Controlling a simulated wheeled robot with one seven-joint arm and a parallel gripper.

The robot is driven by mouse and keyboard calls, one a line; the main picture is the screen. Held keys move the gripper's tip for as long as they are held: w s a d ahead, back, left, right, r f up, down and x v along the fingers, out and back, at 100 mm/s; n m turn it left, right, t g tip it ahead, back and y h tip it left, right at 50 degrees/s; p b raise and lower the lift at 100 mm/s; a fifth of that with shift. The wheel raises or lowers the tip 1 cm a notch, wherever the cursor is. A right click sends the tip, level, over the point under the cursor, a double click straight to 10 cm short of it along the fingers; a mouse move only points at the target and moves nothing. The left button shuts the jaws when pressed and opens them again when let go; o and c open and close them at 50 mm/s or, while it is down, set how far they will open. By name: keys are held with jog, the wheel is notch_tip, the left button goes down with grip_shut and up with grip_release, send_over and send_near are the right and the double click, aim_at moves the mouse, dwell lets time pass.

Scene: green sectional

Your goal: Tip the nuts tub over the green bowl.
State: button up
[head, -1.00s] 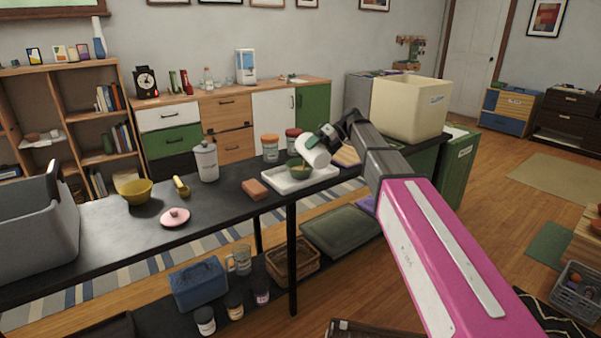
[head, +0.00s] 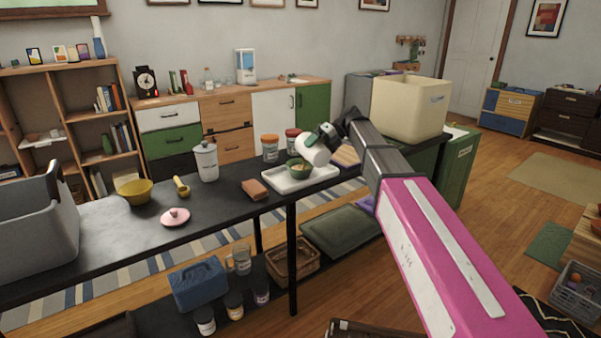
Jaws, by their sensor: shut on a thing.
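The white nuts tub (head: 314,154) is tipped steeply in my gripper (head: 327,134), with its mouth low and to the left. The green bowl (head: 292,169) sits on a white tray (head: 318,181) on the black table, right under the tub's mouth. Tan bits that look like nuts show in the bowl and at the tub's lip. My gripper is shut on the tub from the upper right; its fingers are small and partly hidden.
Two jars with orange (head: 270,148) and red (head: 292,140) lids stand behind the tray. A brown block (head: 254,189), white canister (head: 207,163), pink lid (head: 175,217), yellow scoop (head: 182,186) and yellow bowl (head: 135,192) lie left. A cream bin (head: 408,110) stands behind my arm.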

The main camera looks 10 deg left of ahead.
aim_at(322, 146)
jog(key=shift+s+d+f+n+t+y, duration=0.2)
jog(key=shift+s+f+n+t+y, duration=0.1)
jog(key=shift+n+t, duration=0.1)
jog(key=shift+f+n+t+y, duration=0.4)
jog(key=shift+n+y, duration=0.1)
jog(key=shift+y, duration=0.1)
jog(key=s+d+r+n+t+y, duration=0.1)
jog(key=s+r+n+y, duration=0.1)
jog(key=shift+d+r+n+t, duration=0.2)
jog(key=shift+d+n+t, duration=0.1)
jog(key=shift+d+t, duration=0.1)
jog(key=shift+s+d+r+n+y, duration=0.1)
jog(key=shift+r+n+y, duration=0.25)
jog(key=shift+y, duration=0.15)
